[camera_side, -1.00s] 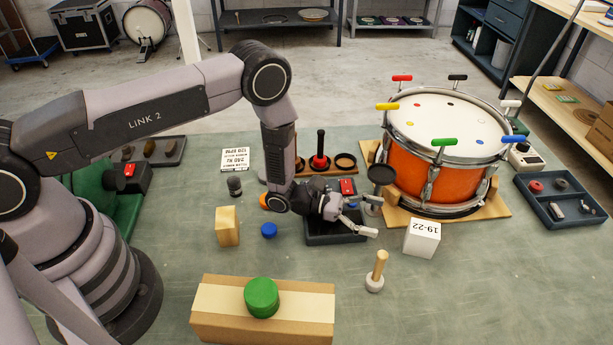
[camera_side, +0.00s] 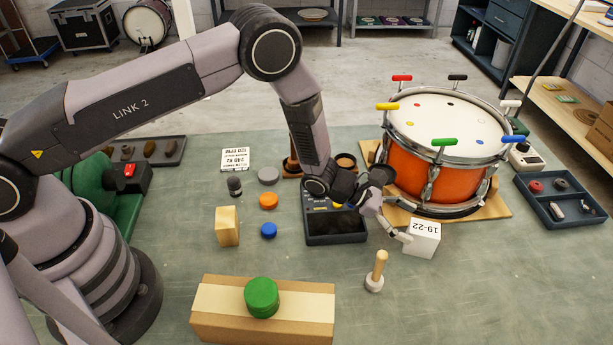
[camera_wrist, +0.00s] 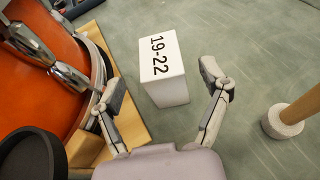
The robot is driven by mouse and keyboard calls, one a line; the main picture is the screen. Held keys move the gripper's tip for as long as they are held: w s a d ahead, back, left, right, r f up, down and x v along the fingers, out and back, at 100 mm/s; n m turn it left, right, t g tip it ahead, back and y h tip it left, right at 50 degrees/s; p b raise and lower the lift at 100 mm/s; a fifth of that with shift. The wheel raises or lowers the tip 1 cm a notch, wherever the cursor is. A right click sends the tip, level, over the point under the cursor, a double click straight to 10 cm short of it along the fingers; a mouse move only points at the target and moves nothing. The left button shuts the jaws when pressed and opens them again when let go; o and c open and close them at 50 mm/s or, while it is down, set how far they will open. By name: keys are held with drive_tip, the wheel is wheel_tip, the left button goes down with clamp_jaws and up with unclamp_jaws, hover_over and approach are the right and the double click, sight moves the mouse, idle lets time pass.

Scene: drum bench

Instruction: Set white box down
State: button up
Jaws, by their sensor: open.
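The white box (camera_side: 422,240), marked 19-22, stands on the green bench top in front of the orange drum. In the wrist view the white box (camera_wrist: 165,66) is ahead of and between the two spread fingers. My gripper (camera_side: 400,222) is at the box's left side in the side view. In the wrist view my gripper (camera_wrist: 162,85) is open, with bare bench showing between each finger and the box. Nothing is held. The far faces of the box are hidden.
The orange drum (camera_side: 430,180) on its wooden base is close behind the box. A wooden-handled mallet (camera_side: 378,270) stands in front of it. A dark tray (camera_side: 335,228) lies to the left. Bench to the right of the box is clear up to a parts tray (camera_side: 560,215).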

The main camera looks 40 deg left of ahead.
sight(417, 226)
drive_tip(key=shift+x, duration=1.95)
drive_tip(key=shift+d+r, duration=0.1)
drive_tip(key=c, duration=1.3)
